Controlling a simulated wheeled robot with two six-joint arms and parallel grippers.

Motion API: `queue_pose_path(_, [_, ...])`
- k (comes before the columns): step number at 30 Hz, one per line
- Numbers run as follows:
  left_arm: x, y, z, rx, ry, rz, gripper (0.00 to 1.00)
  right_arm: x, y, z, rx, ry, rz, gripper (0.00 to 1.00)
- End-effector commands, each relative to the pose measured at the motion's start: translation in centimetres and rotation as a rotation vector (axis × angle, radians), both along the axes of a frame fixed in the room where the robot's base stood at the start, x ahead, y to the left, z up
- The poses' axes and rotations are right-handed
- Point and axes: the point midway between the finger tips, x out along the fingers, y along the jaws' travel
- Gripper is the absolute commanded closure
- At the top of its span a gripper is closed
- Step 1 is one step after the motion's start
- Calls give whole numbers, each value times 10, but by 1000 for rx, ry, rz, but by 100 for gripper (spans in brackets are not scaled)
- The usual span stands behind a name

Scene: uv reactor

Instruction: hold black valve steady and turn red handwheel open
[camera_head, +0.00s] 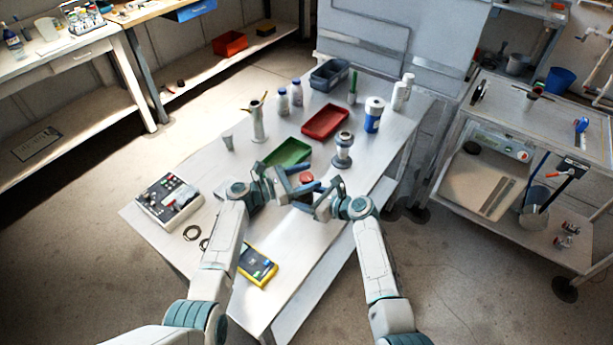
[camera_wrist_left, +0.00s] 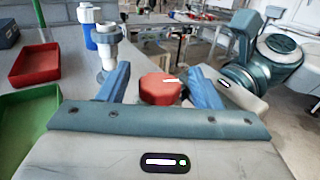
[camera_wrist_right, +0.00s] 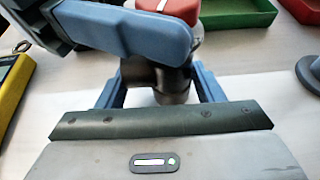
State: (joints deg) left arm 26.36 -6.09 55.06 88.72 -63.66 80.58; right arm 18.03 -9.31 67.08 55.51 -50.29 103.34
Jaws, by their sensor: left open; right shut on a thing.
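The red handwheel (camera_head: 306,177) sits on top of the black valve on the white table. My left gripper (camera_head: 301,183) is open, with its blue fingers on either side of the red handwheel (camera_wrist_left: 160,88) in the left wrist view; a gap shows beside it. My right gripper (camera_head: 309,196) is shut on the black valve (camera_wrist_right: 174,84), below the handwheel. In the right wrist view, the red handwheel (camera_wrist_right: 182,10) is cut off at the top, and a blue finger of my left gripper (camera_wrist_right: 135,30) crosses in front. The valve is mostly hidden in the head view.
A green tray (camera_head: 287,153), a red tray (camera_head: 325,122) and a grey metal fitting (camera_head: 343,150) stand behind the valve. A yellow-edged meter (camera_head: 258,265) and a control box (camera_head: 169,201) lie to the left. The table's front right part is clear.

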Motion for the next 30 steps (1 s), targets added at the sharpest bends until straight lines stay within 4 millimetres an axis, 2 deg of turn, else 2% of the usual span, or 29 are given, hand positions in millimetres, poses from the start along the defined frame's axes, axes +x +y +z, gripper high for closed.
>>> queue_pose_path(8, [1, -2, 0, 1, 0, 0, 42, 0, 0, 0, 0, 0, 0, 69])
queue_pose_path(11, [1, -2, 0, 1, 0, 0, 57, 0, 0, 0, 0, 0, 0, 69])
queue_pose_path(15, [1, -1, 0, 1, 0, 0, 85, 0, 0, 0, 0, 0, 0, 69])
queue_pose_path(22, [0, -3, -1, 1, 0, 47, 86, 0, 0, 0, 0, 0, 0, 69])
queue_pose_path(30, [-1, -3, -1, -1, 1, 290, 86, 0, 0, 0, 0, 0, 1, 69])
